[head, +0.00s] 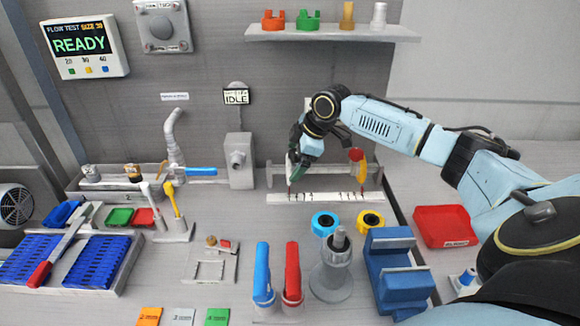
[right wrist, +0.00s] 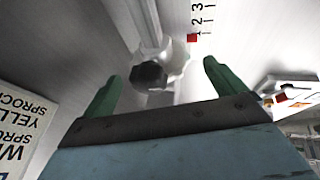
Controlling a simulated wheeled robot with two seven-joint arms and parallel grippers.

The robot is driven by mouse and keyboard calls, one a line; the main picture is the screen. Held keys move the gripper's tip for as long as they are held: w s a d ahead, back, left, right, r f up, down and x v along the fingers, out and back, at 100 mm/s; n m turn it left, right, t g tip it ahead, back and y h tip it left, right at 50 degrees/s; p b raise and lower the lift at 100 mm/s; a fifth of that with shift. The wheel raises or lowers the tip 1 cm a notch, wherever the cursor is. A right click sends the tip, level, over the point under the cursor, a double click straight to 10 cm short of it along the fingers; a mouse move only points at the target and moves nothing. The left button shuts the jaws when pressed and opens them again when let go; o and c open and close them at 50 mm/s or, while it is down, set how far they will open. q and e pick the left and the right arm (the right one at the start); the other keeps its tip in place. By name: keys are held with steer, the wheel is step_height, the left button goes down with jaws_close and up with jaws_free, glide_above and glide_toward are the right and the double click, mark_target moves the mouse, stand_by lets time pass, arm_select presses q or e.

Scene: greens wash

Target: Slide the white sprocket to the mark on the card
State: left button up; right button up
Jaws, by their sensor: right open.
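In the right wrist view, the white sprocket (right wrist: 180,57) sits on a pale rod, with a dark round knob (right wrist: 149,75) in front of it. My right gripper (right wrist: 160,90) is open, its green fingers on either side of the knob and sprocket; I cannot tell whether they touch. In the head view my right gripper (head: 298,166) points down at the left part of a horizontal rail and largely hides the white sprocket. A card (right wrist: 22,125) with sprocket names shows partly at the left of the wrist view. My left gripper is out of view.
A white scale strip (head: 325,197) lies below the rail. A yellow piece (head: 361,172) and a red knob (head: 355,154) are at the rail's right end. A grey block (head: 239,160) stands to the left. Blue and yellow rings (head: 325,223) (head: 370,219) lie in front.

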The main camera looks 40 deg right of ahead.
mark_target(293, 169)
steer(key=shift+x, duration=1.8)
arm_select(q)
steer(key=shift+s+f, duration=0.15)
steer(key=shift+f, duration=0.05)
